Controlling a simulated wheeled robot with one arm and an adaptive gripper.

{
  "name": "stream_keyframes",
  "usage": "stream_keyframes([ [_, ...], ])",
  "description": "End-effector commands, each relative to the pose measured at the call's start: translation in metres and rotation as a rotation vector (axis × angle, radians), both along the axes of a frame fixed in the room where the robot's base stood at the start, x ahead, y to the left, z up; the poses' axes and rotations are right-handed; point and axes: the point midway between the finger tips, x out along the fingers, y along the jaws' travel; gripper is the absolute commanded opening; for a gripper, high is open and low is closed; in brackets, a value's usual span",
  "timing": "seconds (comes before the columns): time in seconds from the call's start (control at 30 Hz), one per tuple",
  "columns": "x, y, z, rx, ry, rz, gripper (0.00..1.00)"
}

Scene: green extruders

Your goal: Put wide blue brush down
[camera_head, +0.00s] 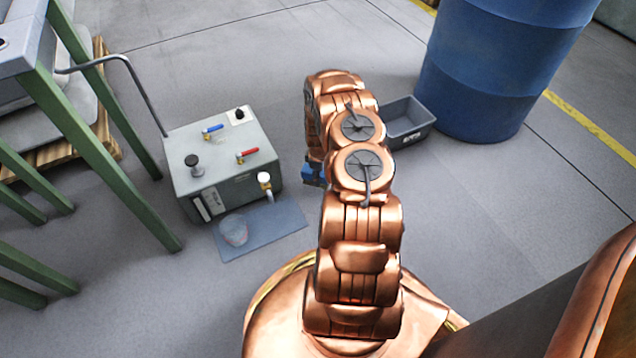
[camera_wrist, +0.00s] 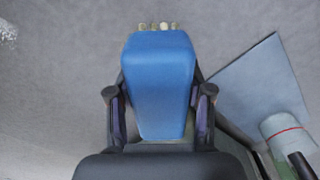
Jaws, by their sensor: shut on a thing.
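My gripper (camera_wrist: 160,92) is shut on the wide blue brush (camera_wrist: 160,65), with one dark finger on each side of it. The brush's wide end faces the top of the wrist view, with a row of pale tufts along its edge. In the head view a blue part of the brush (camera_head: 313,175) shows just left of my arm, and my arm hides most of my gripper. Grey floor shows around the brush in the wrist view. How high the brush is above the floor I cannot tell.
A grey machine box (camera_head: 222,160) with red and blue valve handles stands left of my arm. A blue-grey mat (camera_head: 280,218) lies before it, bearing a clear round container (camera_head: 234,231). A grey bin (camera_head: 410,122) and blue barrel (camera_head: 500,65) stand right. Green frame legs (camera_head: 95,150) are left.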

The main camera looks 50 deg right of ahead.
Motion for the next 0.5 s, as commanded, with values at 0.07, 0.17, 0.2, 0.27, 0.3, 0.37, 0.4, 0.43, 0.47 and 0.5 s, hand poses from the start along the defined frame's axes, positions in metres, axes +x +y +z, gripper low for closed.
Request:
stream_keyframes([
  [0.07,0.002,0.001,-0.012,0.0,0.0,0.001,0.23],
  [0.17,0.001,0.001,-0.029,0.002,0.001,0.0,0.23],
  [0.2,0.001,0.001,-0.034,0.003,0.001,-0.001,0.23],
  [0.27,0.001,0.001,-0.038,0.003,0.001,-0.001,0.23],
  [0.3,0.001,0.001,-0.038,0.002,0.001,-0.001,0.23],
  [0.37,0.001,0.001,-0.037,0.002,0.001,0.0,0.23],
  [0.4,0.001,0.001,-0.036,0.001,0.0,0.0,0.23],
  [0.43,0.001,0.001,-0.036,0.001,0.0,0.0,0.23],
  [0.47,0.001,0.001,-0.036,0.001,0.0,0.0,0.23],
  [0.5,0.001,0.001,-0.036,0.001,0.0,0.0,0.23],
])
